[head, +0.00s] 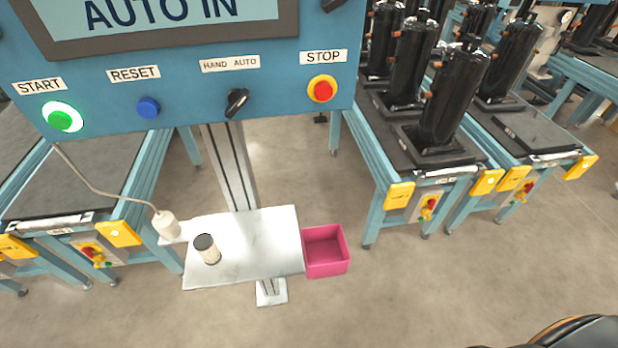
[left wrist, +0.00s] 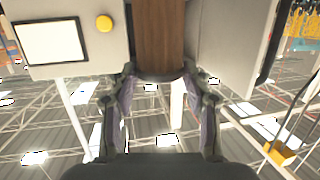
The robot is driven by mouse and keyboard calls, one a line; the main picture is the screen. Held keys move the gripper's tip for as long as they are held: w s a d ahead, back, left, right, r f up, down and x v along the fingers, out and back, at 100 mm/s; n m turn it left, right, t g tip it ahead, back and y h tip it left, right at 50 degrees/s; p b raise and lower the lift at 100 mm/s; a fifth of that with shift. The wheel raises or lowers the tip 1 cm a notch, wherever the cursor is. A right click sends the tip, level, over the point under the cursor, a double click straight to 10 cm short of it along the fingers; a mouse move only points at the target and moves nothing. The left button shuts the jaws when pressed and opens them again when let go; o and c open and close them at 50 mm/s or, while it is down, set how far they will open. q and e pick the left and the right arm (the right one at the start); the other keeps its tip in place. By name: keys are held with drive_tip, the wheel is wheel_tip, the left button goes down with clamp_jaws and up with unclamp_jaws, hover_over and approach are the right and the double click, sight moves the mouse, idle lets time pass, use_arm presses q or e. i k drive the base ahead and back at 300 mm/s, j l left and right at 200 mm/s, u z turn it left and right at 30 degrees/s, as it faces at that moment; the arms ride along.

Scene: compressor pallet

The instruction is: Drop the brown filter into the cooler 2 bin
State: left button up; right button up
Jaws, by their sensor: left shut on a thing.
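In the left wrist view, my left gripper (left wrist: 160,80) is shut on the brown filter (left wrist: 160,40), with a finger on each side of its near end. The filter's far end is cut off by the top edge of that view. The head view shows neither the left gripper nor the brown filter. A pink open bin (head: 325,273) hangs at the right edge of the small white shelf; it looks empty, and I cannot read a label marking it as cooler 2. My right gripper is in neither view.
The white shelf (head: 270,250) holds a pale cylinder with a dark cap (head: 207,249). A blue control panel (head: 190,75) is above it. Benches with black cylinders (head: 455,95) stand at right, another bench at left. The floor right of the bin is clear.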

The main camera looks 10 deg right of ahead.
sight(318, 259)
drive_tip(key=k+j+z, duration=0.1)
drive_tip(key=z, duration=0.7)
drive_tip(key=k+z, duration=0.15)
drive_tip(key=z, duration=0.25)
drive_tip(key=k, duration=0.95)
